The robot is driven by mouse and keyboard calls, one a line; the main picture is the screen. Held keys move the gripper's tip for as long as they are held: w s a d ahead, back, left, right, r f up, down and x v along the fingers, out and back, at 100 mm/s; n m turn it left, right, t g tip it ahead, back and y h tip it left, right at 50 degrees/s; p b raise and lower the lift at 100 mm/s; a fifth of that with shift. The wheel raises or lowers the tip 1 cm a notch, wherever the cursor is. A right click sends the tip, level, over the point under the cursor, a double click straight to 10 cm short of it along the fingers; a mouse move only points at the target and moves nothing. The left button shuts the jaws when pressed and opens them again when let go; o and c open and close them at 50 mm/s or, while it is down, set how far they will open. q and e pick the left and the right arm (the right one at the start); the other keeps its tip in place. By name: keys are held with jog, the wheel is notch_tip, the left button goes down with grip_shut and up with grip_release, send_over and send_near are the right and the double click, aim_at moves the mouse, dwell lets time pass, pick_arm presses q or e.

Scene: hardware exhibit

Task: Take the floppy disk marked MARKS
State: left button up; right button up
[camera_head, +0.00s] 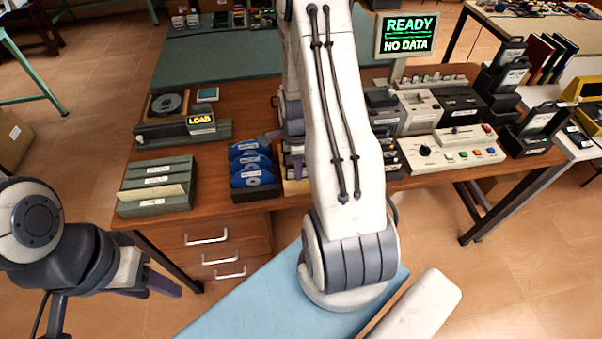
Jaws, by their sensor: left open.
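Several blue floppy disks (252,180) with white labels stand in a dark holder (262,192) near the desk's front edge. I cannot read their labels, so I cannot tell which is marked MARKS. My right arm crosses the middle of the view; its gripper (268,136) is mostly hidden behind the arm, with a grey part showing just above and right of the disks. I cannot see whether it holds anything. My left gripper (152,284) is open and empty, low at the left, in front of the desk and away from the disks.
A green card file (155,202) stands left of the disks. A unit with a LOAD sign (201,122) is behind. A screen (407,36) reads READY, NO DATA. A white button panel (455,150) and dark devices fill the right.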

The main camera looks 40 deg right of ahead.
jog(key=shift+f, duration=0.1)
grip_shut()
